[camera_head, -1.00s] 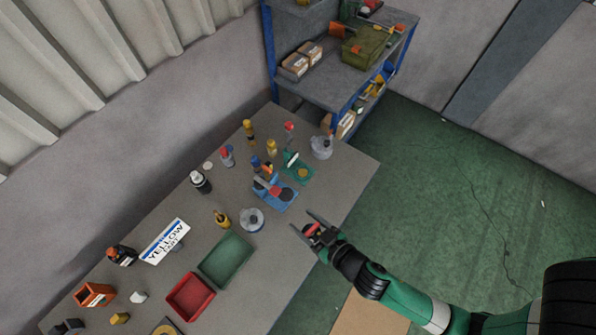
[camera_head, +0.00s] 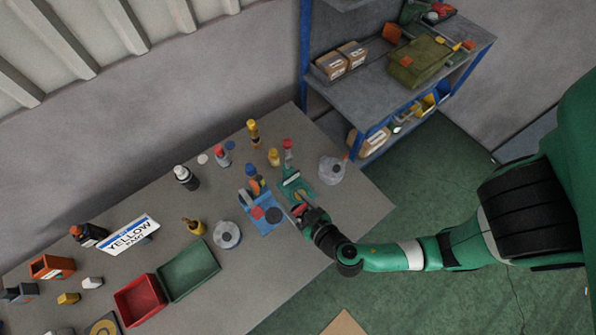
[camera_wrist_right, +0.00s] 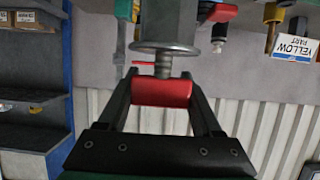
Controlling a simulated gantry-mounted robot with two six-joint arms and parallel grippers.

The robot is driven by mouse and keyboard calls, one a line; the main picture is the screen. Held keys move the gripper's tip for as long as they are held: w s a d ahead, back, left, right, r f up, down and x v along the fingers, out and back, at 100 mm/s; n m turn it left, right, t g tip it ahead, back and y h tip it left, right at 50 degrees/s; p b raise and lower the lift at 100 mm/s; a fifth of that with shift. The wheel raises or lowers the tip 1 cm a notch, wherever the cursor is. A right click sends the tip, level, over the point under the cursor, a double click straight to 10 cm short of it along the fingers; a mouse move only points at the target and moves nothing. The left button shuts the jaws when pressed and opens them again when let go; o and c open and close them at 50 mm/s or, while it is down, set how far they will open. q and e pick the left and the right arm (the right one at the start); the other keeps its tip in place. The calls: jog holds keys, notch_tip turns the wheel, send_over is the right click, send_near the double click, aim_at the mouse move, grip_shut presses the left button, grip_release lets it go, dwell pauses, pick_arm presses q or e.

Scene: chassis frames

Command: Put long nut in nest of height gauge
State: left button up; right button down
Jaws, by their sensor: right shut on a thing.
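My right gripper (camera_head: 300,208) is at the front edge of a green fixture (camera_head: 296,186) on the bench, just right of a blue fixture (camera_head: 262,222). It is shut on a short red piece, which also shows between the fingers in the right wrist view (camera_wrist_right: 162,93). Beyond the red piece is a grey metal part (camera_wrist_right: 166,47) with a round flange and a thicker body. I cannot tell whether they touch. I cannot tell for certain which piece is the long nut, or which fixture is the height gauge. The nest is not clearly visible. My left gripper is not in view.
Bottles and small tools stand behind the fixtures. A grey round item (camera_head: 227,235), a green tray (camera_head: 188,270), a red tray (camera_head: 141,300) and a yellow part sign (camera_head: 129,235) are to the left. A blue-framed shelf (camera_head: 385,90) stands behind.

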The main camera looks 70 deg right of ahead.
jog(key=a, duration=0.1)
jog(key=b, duration=1)
send_over(290, 175)
jog(key=s+a, duration=0.3)
notch_tip(290, 175, down, 8)
jog(key=shift+s+d+f, duration=0.1)
jog(key=shift+s+f, duration=0.05)
jog(key=f, duration=0.2)
jog(key=d+f+b, duration=0.1)
jog(key=f, duration=0.1)
jog(key=shift+w+d+f, duration=0.1)
jog(key=shift+w+f, duration=0.1)
jog(key=shift+f, duration=0.2)
